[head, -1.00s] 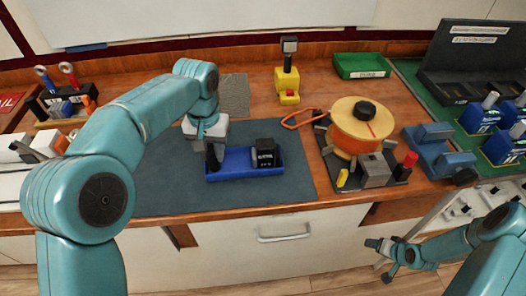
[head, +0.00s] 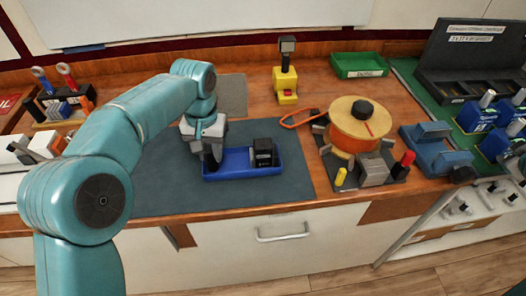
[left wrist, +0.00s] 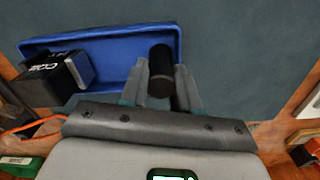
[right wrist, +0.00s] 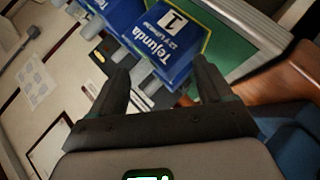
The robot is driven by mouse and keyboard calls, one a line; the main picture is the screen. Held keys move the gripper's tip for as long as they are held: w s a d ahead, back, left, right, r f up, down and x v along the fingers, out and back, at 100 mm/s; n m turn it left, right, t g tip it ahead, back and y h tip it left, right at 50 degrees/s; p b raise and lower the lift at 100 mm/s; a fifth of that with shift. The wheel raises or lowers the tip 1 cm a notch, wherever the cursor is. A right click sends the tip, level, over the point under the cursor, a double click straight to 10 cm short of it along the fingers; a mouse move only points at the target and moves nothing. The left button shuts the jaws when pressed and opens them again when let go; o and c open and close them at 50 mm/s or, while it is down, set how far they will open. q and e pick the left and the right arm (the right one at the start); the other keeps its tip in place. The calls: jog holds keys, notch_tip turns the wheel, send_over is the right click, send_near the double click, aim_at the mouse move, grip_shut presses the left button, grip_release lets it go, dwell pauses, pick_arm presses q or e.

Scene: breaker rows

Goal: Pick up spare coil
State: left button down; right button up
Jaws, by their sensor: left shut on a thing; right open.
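A black block with white lettering (head: 264,153), possibly the spare coil, sits at the right end of the blue tray (head: 232,175). In the left wrist view the block (left wrist: 45,82) lies left of my gripper; its lettering is only partly readable. My left gripper (head: 212,162) is at the tray's left end, shut on a black cylinder (left wrist: 160,68). I cannot tell whether the cylinder is fixed to the tray.
An orange cable reel (head: 358,125) stands on a dark plate right of the grey mat (head: 300,185). A yellow-based post (head: 286,85) and a green tray (head: 358,65) stand behind. A blue fixture (head: 428,145) is at right. The mat's right part is clear.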

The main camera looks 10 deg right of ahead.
jog(key=w+a+r+n+t+y, duration=0.1)
jog(key=w+a+r+t+y, duration=0.25)
jog(key=a, duration=0.65)
jog(key=w+a+r+n+t+y, duration=0.1)
jog(key=w+a+r+n+t, duration=0.1)
jog(key=w+a+r, duration=0.55)
jog(key=w+a+r+n+t+y, duration=0.1)
jog(key=w+a+r+t+y, duration=0.15)
jog(key=a, duration=0.85)
jog(key=s+a+r+t+y, duration=0.1)
jog(key=a+r+t, duration=0.1)
jog(key=a, duration=0.8)
jog(key=s+a+r+t+y, duration=0.1)
jog(key=s+a+r+y, duration=0.1)
jog(key=a, duration=0.7)
jog(key=m+g+h, duration=0.1)
jog(key=m+g, duration=0.4)
jog(key=m, duration=0.3)
send_near(263, 145)
jog(key=w, duration=0.1)
jog(key=shift+h, duration=0.3)
jog(key=x, duration=0.6)
jog(key=shift+a+f, duration=0.1)
jog(key=shift+a, duration=0.05)
jog(key=x, duration=0.5)
jog(key=shift+w+f, duration=0.25)
jog(key=shift+w, duration=0.1)
jog(key=shift+r, duration=0.1)
grip_shut()
